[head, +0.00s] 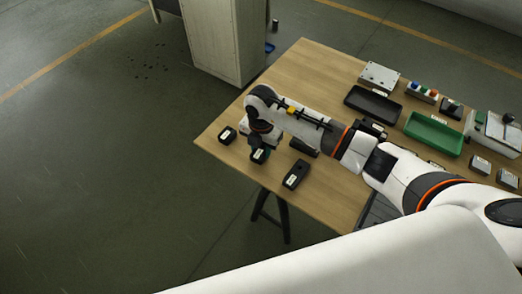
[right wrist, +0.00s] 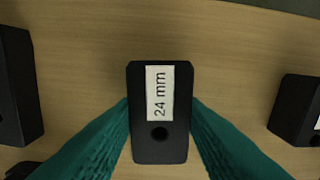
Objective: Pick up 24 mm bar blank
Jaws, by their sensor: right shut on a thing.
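The 24 mm bar blank (right wrist: 160,112) is a black block with a white label reading "24 mm" and a round hole below the label in the right wrist view. The teal fingers of my right gripper (right wrist: 160,122) are shut on it, one against each long side. In the head view the right gripper (head: 261,150) points down near the table's left corner, with the labelled blank (head: 259,156) between its fingers. I cannot tell whether the blank still touches the table. My left gripper is not in view.
Other black blocks stand close by on the wooden table (head: 231,155): one to the left (head: 228,135), one to the right (head: 296,174). A black tray (head: 373,104), a green tray (head: 434,134) and small parts fill the right side. A cabinet (head: 222,40) stands behind.

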